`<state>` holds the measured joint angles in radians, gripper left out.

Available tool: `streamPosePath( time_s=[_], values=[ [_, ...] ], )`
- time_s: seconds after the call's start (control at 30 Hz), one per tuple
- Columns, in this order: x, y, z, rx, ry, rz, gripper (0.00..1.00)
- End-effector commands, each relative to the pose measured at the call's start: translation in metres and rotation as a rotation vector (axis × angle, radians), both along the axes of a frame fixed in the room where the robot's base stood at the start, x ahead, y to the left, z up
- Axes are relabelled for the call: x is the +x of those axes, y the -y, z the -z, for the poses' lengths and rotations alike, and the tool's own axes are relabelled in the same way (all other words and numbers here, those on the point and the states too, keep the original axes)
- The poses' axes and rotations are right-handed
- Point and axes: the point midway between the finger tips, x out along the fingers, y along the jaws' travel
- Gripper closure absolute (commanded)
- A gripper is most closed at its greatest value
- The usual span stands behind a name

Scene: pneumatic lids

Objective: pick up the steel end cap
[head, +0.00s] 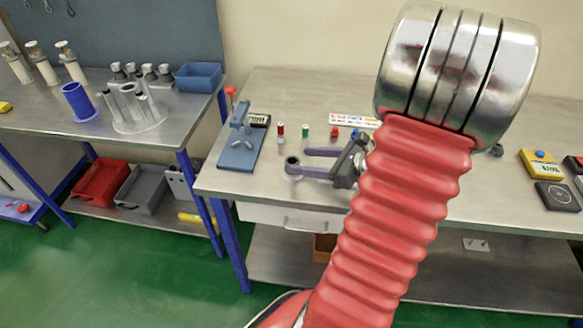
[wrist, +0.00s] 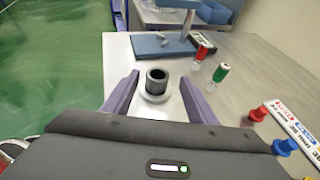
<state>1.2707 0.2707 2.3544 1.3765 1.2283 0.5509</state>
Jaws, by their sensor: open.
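A grey flanged cap with a dark round bore, which I take for the steel end cap (head: 292,161), stands on the bench near its front left edge. In the wrist view the cap (wrist: 156,84) shows a dark ring rising from a paler disc-like flange. My gripper (head: 300,162) is open, its two purple fingers pointing left toward the cap. In the wrist view the gripper (wrist: 161,76) has one finger on each side of the cap, with gaps between, so it is around the cap but not visibly touching. The cap's near lower side is partly hidden.
Red (head: 281,130) and green (head: 305,130) topped small parts, a red knob (head: 335,132) and a label strip (head: 350,121) lie behind. A yellow box (head: 541,163) is far right.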

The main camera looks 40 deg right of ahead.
Motion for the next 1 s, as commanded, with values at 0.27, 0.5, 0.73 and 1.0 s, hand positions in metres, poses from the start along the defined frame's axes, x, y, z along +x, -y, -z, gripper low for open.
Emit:
streamPosePath(
  time_s=[0.27,0.5,0.73,1.0],
  values=[
    [0.028,-0.009,0.013,0.001,-0.001,-0.003,0.48],
    [0.033,-0.011,0.015,0.001,-0.001,-0.001,0.48],
    [0.034,-0.011,0.015,0.001,-0.001,-0.001,0.48],
    [0.053,-0.02,0.026,0.001,-0.001,-0.004,0.48]
  ],
)
